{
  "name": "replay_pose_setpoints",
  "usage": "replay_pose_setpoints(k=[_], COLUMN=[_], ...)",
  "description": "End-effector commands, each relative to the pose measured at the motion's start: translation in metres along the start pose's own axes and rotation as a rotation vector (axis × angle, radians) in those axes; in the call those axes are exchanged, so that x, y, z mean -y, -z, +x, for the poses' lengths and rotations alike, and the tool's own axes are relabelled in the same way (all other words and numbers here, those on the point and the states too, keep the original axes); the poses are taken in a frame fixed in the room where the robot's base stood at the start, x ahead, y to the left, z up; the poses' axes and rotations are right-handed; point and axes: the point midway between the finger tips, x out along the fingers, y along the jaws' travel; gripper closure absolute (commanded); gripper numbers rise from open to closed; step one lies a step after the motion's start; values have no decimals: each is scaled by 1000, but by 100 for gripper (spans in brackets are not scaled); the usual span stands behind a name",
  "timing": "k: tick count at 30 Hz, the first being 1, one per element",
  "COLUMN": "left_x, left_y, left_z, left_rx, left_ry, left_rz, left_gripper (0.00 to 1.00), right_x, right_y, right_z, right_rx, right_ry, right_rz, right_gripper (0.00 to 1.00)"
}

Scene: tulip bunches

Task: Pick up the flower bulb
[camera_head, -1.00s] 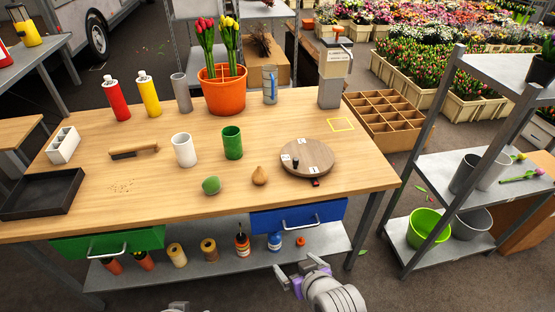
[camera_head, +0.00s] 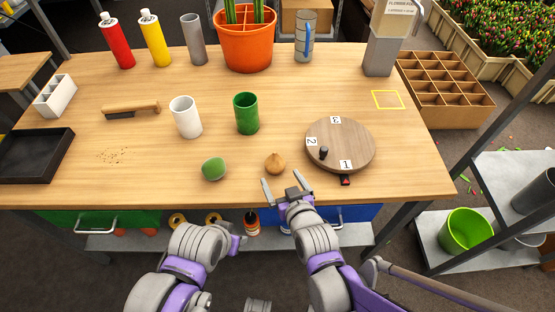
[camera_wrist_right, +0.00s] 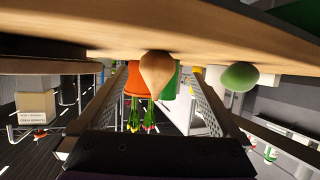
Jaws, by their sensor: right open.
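The flower bulb (camera_head: 275,163) is brown, round at the bottom with a short pointed tip. It stands on the wooden table (camera_head: 130,185) near the front edge, between a green ball-like object and a round board. My right gripper (camera_head: 285,187) is open and empty at the table's front edge, just short of the bulb. In the right wrist view, which is upside down, the bulb (camera_wrist_right: 157,72) shows ahead, between the two spread fingers, not touched by them. My left arm is low at the front; whether its gripper is open does not show.
The green ball-like object (camera_head: 214,169) lies left of the bulb. The round board (camera_head: 350,140) with number tags is close on the right. A green cup (camera_head: 247,113) and a white cup (camera_head: 186,117) stand behind. The table around the bulb is bare.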

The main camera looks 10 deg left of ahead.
Motion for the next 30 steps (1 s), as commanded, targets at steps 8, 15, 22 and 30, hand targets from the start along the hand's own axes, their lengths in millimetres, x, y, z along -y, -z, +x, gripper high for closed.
replay_pose_setpoints(k=[8,15,22,30], left_x=[0,0,0,0], left_y=[-1,-3,-4,-4], left_z=[4,8,9,9], left_rx=[1,3,3,3], left_ry=[0,0,0,0], left_rz=[0,0,0,0], left_gripper=[50,50,50,50], right_x=[-1,-2,-2,-2], right_y=[1,7,7,7], right_z=[26,62,73,72], right_rx=[1,1,1,1], right_ry=[0,0,0,0], right_rz=[0,-1,0,0], right_gripper=[0,0,0,23])
